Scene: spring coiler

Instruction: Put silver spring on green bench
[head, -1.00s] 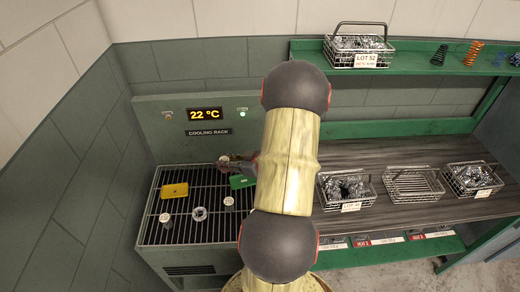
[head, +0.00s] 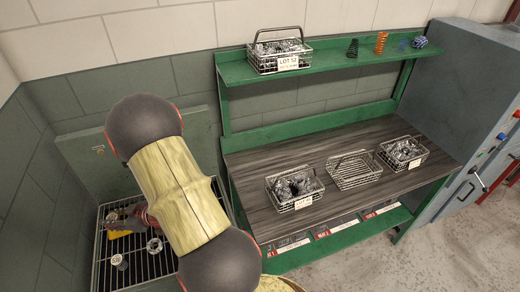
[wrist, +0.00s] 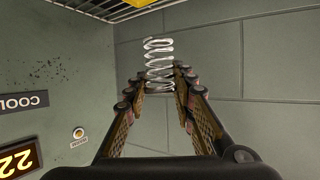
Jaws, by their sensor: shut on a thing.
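The silver spring (wrist: 158,62) stands out between my gripper's fingertips in the wrist view, a bare coil with its far end free. My gripper (wrist: 158,82) is shut on its near end. In the head view my gripper (head: 118,220) is above the cooling rack (head: 148,268) at the lower left, and the spring cannot be made out there. The green bench (head: 250,165) has a green frame and a dark wood top, and stands to the right of my arm.
Wire baskets stand on the bench: one with parts and a label (head: 294,187), an empty one (head: 353,170) and another filled one (head: 403,152). The bench's left and back top is clear. A LOT 52 basket (head: 278,56) is on the upper shelf. Small items remain on the rack.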

